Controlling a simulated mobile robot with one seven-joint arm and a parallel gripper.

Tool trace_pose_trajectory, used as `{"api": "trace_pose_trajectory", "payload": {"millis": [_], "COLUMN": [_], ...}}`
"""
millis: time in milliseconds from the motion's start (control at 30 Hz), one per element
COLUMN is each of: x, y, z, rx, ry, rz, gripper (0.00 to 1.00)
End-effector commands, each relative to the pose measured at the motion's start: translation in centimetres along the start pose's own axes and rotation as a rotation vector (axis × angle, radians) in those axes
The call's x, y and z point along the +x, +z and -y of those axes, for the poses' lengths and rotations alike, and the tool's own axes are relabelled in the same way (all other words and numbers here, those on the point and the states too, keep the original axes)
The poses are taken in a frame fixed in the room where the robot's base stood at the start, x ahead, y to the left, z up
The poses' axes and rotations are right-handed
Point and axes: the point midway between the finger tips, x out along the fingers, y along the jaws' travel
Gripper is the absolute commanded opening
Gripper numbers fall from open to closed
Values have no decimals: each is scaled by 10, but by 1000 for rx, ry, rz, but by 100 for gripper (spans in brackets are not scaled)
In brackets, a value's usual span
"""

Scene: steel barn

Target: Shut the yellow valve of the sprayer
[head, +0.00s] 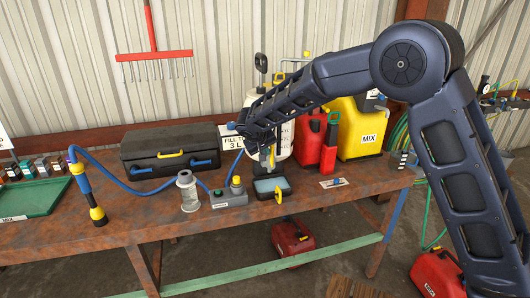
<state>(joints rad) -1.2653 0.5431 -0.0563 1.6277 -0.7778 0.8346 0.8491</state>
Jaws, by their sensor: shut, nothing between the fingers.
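The sprayer is a white tank (284,142) with a black pump handle (261,63) on top, standing on the rusty table. My arm crosses in front of it and hides much of it. My gripper (268,158) is at the tank's lower front, small in the picture, and looks shut and empty. A yellow piece shows right at the fingertips; I cannot tell whether it is the valve or whether I touch it. A grey block (231,198) with a yellow knob (236,181) sits left of the gripper. A blue hose (135,190) runs from a yellow-and-black wand (86,190) toward the sprayer.
Red (312,146) and yellow MIX (362,130) cans stand right. The table's front left is mostly clear.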

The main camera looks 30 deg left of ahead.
Motion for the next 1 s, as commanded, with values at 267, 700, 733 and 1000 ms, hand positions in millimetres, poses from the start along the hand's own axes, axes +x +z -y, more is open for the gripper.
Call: {"api": "trace_pose_trajectory", "payload": {"millis": [267, 700, 733, 1000], "x": [0, 2, 2, 5], "y": [0, 0, 1, 1], "z": [-4, -11, -12, -24], "rx": [20, 51, 55, 111], "ry": [-38, -92, -100, -205], "rz": [1, 3, 4, 6], "gripper": [0, 0, 0, 0]}}
